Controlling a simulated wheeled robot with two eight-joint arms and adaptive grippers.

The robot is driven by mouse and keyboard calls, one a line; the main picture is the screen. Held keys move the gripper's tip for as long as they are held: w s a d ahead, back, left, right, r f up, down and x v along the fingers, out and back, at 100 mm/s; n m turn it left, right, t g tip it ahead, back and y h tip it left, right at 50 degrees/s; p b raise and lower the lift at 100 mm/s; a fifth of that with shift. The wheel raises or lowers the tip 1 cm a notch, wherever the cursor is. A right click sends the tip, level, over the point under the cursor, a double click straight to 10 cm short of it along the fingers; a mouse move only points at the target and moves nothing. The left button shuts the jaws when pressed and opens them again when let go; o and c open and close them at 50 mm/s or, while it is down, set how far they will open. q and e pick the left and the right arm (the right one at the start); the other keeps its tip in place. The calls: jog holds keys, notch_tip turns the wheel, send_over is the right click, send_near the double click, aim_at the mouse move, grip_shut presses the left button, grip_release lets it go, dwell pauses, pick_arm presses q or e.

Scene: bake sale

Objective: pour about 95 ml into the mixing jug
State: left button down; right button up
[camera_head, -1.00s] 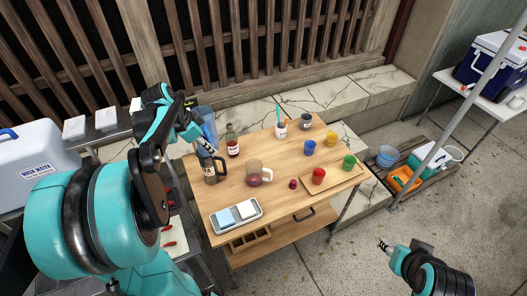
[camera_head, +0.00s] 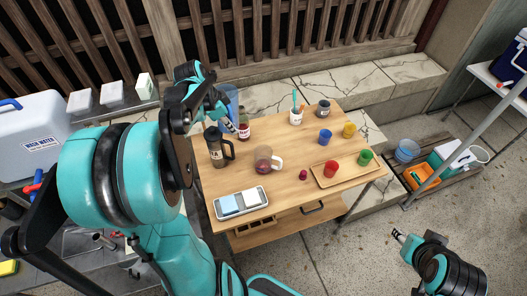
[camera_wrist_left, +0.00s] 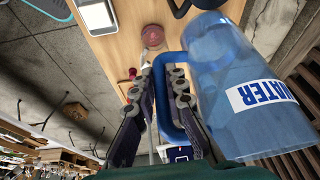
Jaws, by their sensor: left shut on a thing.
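My left gripper (camera_head: 221,107) is shut on the handle of a clear blue pitcher (camera_head: 233,98), at the table's back left. In the left wrist view, the fingers (camera_wrist_left: 165,78) close around the blue handle, and the pitcher (camera_wrist_left: 218,95) has a white label reading "WATER". Its water level is hard to tell. A clear jug with a handle and red contents (camera_head: 263,165), seemingly the mixing jug, stands mid-table, apart from the pitcher; its red contents also show in the left wrist view (camera_wrist_left: 152,36). My right gripper (camera_head: 398,236) is low at right, away from the table, too small to read.
Coloured cups and a small red item (camera_head: 303,175) are to the right. Bare wood lies between the jug and the back cups.

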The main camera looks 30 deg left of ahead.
aim_at(231, 135)
pick_arm(q)
jog(key=shift+d+y, duration=0.2)
jog(key=shift+y, duration=0.5)
jog(key=shift+w+d+f+g+y, duration=0.1)
jog(key=shift+d+f+g+y, duration=0.15)
jog(key=shift+g+y, duration=0.45)
notch_tip(231, 135, down, 4)
jog(key=y+b, duration=0.3)
jog(key=m+g+y+b, duration=0.1)
jog(key=y+b, duration=0.2)
jog(key=y, duration=0.1)
jog(key=shift+a+r, duration=0.15)
jog(key=shift+a+r+y, duration=0.1)
jog(key=shift+r+y, duration=0.2)
jog(key=shift+r, duration=0.05)
jog(key=shift+a+r+m+y+b, duration=0.1)
jog(key=shift+r+m+y+b, duration=0.15)
jog(key=shift+b, duration=0.2)
jog(key=f+y+b, duration=0.1)
jog(key=b, duration=0.1)
jog(key=f+y+b, duration=0.1)
jog(key=b, duration=0.1)
jog(key=shift+a, duration=0.25)
jog(key=shift+d+r+g+y+b, duration=0.1)
jog(key=shift+d+g+y+b, duration=0.05)
jog(key=shift+g+y+b, duration=0.3)
jog(key=shift+b, duration=0.35)
